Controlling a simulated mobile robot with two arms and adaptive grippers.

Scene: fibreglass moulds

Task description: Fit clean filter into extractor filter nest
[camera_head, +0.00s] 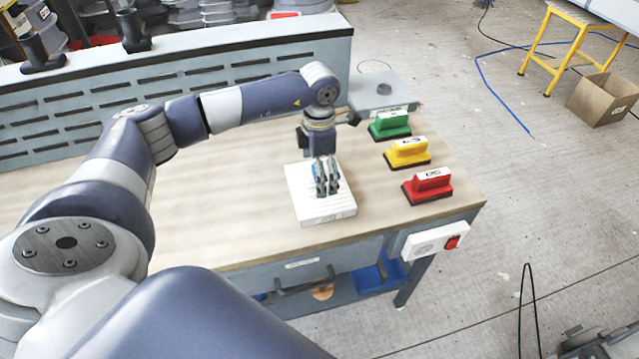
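A white, ridged rectangular block (305,207), which looks like the clean filter, lies flat on the wooden bench top. My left gripper (327,192) points down over its middle, with its dark fingertips at or just above its upper face. The fingers look close together. I cannot tell whether they grip the filter, because they cover that part of it. A long grey-blue extractor panel with dark slots (170,101) runs along the back of the bench. No filter nest can be made out clearly. My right gripper is not in view.
Green (390,125), yellow (407,152) and red (428,186) blocks stand in a row at the bench's right side. A flat grey unit (382,92) sits behind them. A white switch box (436,241) is on the front edge. A cardboard box (603,98) stands on the floor.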

